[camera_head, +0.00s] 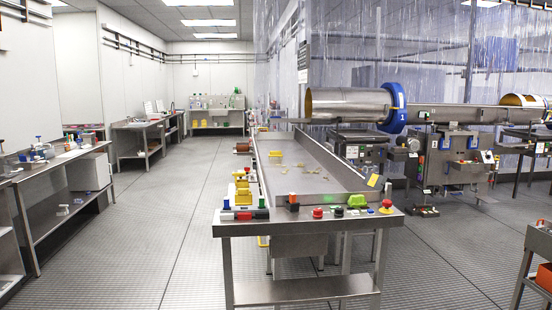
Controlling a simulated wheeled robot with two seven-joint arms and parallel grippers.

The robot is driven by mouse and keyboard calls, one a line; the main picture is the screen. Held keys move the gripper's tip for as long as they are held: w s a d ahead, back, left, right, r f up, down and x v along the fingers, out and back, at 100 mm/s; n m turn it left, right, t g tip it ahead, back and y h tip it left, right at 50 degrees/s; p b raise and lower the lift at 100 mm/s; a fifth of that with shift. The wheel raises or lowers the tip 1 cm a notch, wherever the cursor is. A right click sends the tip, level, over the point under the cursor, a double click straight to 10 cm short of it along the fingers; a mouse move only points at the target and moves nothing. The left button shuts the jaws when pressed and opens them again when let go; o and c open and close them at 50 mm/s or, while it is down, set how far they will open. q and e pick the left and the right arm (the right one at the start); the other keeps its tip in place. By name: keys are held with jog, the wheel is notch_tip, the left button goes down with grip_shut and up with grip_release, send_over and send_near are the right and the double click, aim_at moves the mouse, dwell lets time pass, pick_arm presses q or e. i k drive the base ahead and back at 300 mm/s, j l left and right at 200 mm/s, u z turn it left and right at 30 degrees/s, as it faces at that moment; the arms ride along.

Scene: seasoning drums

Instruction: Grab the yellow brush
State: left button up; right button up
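I cannot pick out a yellow brush for certain at this distance. Several small yellow objects (242,194) sit along the left edge of the steel trough table (330,226), too small to identify. A yellow box-like item (275,156) lies inside the trough toward its far end. A small yellow piece (373,180) is on the trough's right rim. Neither of my grippers shows in the head view.
The trough table's front ledge carries red knobs (386,207) and a bright green object (357,201). A steel drum with a blue ring (392,108) stands behind right. Shelved steel benches (62,160) line the left. The grated floor (165,220) between is clear.

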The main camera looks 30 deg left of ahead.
aim_at(273, 154)
jog(key=u, duration=2.1)
jog(key=i+l+u, duration=0.2)
jog(key=i, duration=1.15)
jog(key=i+j+z, duration=0.1)
jog(key=i, duration=0.45)
jog(key=i+j, duration=0.1)
jog(key=i, duration=0.45)
jog(key=i+j+z, duration=0.15)
jog(key=i, duration=0.4)
jog(key=i+j, duration=0.15)
jog(key=i, duration=0.35)
jog(key=i+j+z, duration=0.15)
jog(key=i, duration=0.4)
jog(key=i+l+z, duration=0.3)
jog(key=i, duration=1)
jog(key=i+j+z, duration=0.3)
jog(key=i, duration=1)
jog(key=i+z, duration=0.1)
jog(key=i, duration=0.8)
jog(key=i+z, duration=0.15)
jog(key=i, duration=0.7)
jog(key=i+j+z, duration=0.1)
jog(key=i+j, duration=0.15)
jog(key=i, duration=0.65)
jog(key=i+j+z, duration=0.1)
jog(key=i+z, duration=0.25)
jog(key=i, duration=1)
jog(key=z, duration=1)
